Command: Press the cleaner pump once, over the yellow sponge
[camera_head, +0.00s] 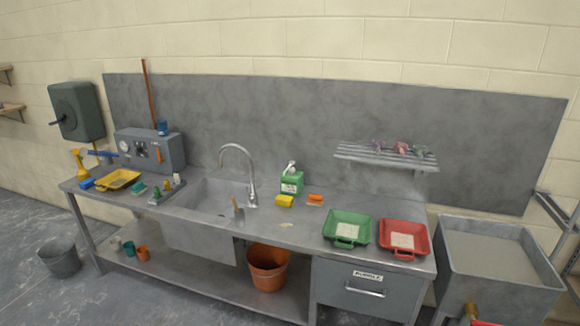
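The cleaner pump is a green bottle (292,184) with a pale label and a white pump head (291,167). It stands upright on the grey metal counter (305,222), right of the sink tap. The yellow sponge (284,201) lies on the counter just in front of the bottle and slightly left of it. From here I cannot tell whether the pump's spout reaches over the sponge. Neither of my grippers shows in this view.
An orange block (315,198) lies right of the bottle. The sink (212,198) with its tall tap (252,180) is left. Green (347,229) and red (404,238) trays stand right, below a wall rack (385,154). A deep grey tub (495,270) stands far right.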

